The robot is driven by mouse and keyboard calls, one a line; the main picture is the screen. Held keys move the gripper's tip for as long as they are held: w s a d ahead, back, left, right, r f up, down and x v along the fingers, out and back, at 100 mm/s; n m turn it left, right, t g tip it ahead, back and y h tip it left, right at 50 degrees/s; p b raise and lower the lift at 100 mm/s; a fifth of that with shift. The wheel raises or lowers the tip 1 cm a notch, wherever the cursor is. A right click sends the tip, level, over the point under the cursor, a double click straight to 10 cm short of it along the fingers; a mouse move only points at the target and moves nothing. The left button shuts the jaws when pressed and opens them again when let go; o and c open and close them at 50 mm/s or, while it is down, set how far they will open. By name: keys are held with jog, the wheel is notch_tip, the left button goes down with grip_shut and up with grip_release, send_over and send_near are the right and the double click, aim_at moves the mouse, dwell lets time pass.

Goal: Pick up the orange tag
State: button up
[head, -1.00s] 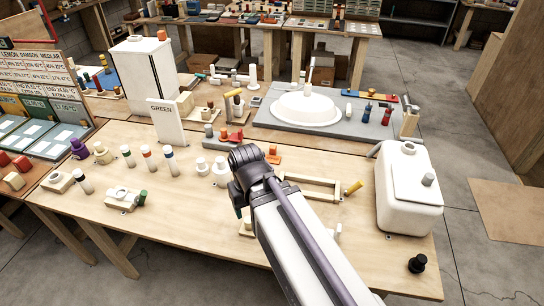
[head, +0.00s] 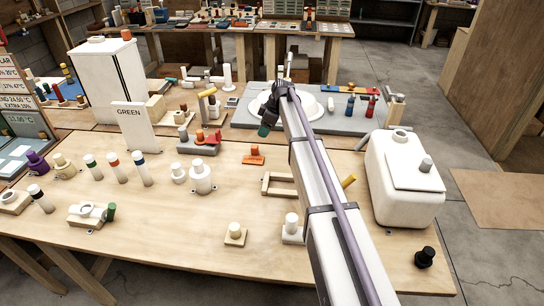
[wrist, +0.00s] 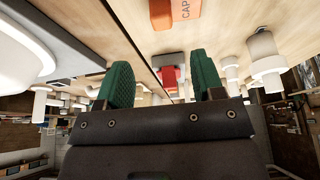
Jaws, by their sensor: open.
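An orange tag (head: 253,158) lies on the wooden table near its middle, with a small raised orange part on it. In the wrist view an orange piece with lettering starting "CAP" (wrist: 178,12) shows at the top edge, partly cut off; it looks like the same tag. My gripper (head: 266,130) is beyond the tag in the head view, in front of the white dome and above the table. In the wrist view its two green fingers (wrist: 160,66) are apart with nothing held. The tag is outside the fingers.
A white dome on a grey board (head: 240,118) stands behind. A grey block with red parts (head: 200,142) and white capped pieces (head: 202,180) stand left of the tag. A pale wooden frame (head: 272,190) lies to its right, partly behind my arm.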

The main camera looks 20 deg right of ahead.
aim_at(255, 146)
jog(key=b+x, duration=1)
jog(key=x, duration=0.1)
jog(key=shift+s+a+f, duration=0.1)
jog(key=shift+s+f, duration=0.05)
jog(key=shift+f, duration=0.15)
jog(key=shift+r, duration=0.25)
grip_shut()
